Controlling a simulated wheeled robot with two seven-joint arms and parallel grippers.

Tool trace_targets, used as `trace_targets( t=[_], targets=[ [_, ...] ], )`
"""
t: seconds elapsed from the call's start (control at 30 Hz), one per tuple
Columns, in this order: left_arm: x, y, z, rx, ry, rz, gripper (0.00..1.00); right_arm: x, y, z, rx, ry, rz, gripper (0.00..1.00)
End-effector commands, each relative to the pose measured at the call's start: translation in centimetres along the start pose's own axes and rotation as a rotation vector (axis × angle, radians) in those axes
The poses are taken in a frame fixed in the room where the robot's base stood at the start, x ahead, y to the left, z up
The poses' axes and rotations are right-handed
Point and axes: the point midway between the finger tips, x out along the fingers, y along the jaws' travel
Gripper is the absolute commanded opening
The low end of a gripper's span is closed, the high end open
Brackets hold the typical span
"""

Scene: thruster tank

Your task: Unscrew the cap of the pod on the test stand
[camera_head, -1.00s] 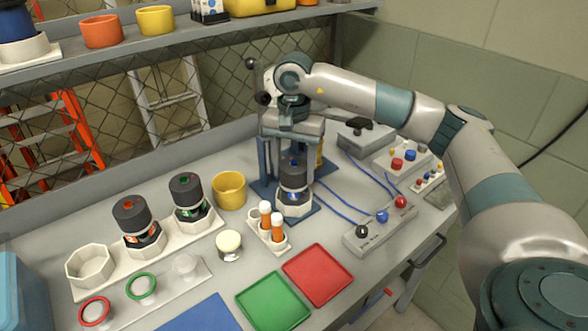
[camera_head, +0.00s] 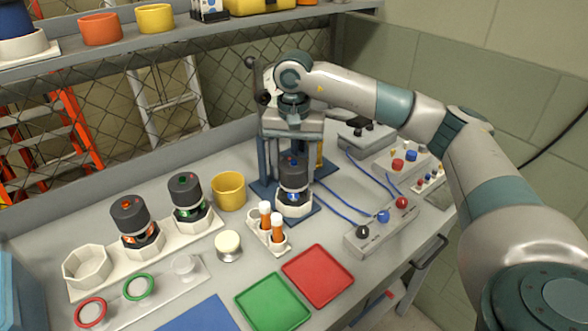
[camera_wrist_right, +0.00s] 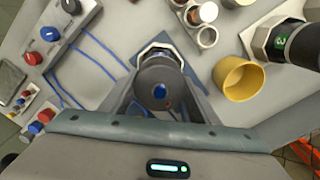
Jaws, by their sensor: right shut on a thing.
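The pod (camera_head: 293,194) stands upright in a white octagonal holder on the blue test stand (camera_head: 318,207). Its dark cap (camera_head: 294,173) has a blue dot on top, which also shows in the right wrist view (camera_wrist_right: 160,91). My right gripper (camera_head: 292,165) points down over the pod, with one finger on each side of the cap, shut on it. The cap still sits on the pod; the thread between them cannot be seen. My left gripper is not in view.
Two similar pods, orange-marked (camera_head: 131,213) and green-marked (camera_head: 186,189), stand in a white rack on the left. A yellow cup (camera_head: 229,191), a rack of orange vials (camera_head: 270,232) and a button box (camera_head: 377,228) with blue cables surround the stand. Green (camera_head: 272,303) and red (camera_head: 318,275) trays lie in front.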

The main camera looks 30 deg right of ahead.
Motion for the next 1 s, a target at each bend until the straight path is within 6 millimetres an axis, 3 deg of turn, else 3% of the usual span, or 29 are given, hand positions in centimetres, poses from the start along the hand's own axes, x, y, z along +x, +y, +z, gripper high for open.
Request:
trace_targets(
  t=[0.13,0.7,0.73,0.8,1.0],
  targets=[
    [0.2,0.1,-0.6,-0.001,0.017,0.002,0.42,0.1,-0.1,0.0,-0.034,0.001,-0.002,0.36],
    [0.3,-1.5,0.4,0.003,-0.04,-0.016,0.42,-0.1,0.0,0.0,-0.138,0.001,-0.001,0.36],
    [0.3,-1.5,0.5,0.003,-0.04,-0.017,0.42,-0.1,0.0,0.0,-0.138,0.001,-0.001,0.62],
    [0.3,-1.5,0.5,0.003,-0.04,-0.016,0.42,-0.1,0.0,0.0,-0.138,0.001,-0.001,0.77],
    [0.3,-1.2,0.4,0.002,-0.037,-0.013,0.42,0.0,0.0,0.0,-0.138,0.0,-0.001,0.77]
  ],
)
